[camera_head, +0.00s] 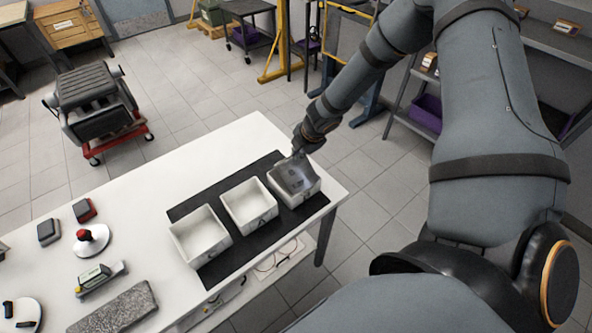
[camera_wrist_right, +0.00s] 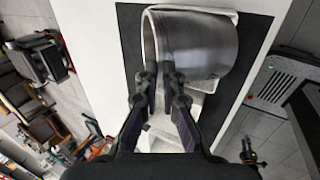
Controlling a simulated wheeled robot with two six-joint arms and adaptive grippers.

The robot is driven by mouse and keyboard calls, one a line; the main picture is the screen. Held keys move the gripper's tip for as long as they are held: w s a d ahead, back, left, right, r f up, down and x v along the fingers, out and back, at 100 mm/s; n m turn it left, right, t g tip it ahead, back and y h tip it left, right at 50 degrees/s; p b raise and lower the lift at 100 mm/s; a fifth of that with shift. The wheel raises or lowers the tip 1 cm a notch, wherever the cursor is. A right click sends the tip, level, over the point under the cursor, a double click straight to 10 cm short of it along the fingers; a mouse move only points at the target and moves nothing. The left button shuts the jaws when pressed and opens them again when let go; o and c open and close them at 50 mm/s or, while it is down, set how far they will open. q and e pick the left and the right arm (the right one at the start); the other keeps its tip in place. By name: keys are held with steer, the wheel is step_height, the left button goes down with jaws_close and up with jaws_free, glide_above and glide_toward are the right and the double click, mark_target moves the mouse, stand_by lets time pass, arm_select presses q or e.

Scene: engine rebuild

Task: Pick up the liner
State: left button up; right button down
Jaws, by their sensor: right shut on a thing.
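The liner (camera_head: 294,177) is a grey metal cylinder lying on its side in the rightmost white bin (camera_head: 312,193). In the right wrist view the liner (camera_wrist_right: 205,45) shows its smooth curved wall and its open rim at the left. My right gripper (camera_head: 299,152) reaches down to it from above. In the right wrist view my right gripper (camera_wrist_right: 162,77) has its two fingertips close together at the liner's near edge, shut on its wall. The exact contact is partly hidden by the fingers. My left gripper is out of view.
Two more white bins, the middle one (camera_head: 247,224) and the left one (camera_head: 222,255), stand empty on a black mat (camera_head: 180,209). A red-knobbed device (camera_head: 92,240), small blocks and a grey granite slab (camera_head: 115,310) lie on the table's left. The table's back strip is clear.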

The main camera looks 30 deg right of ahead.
steer(key=shift+s+f, duration=0.25)
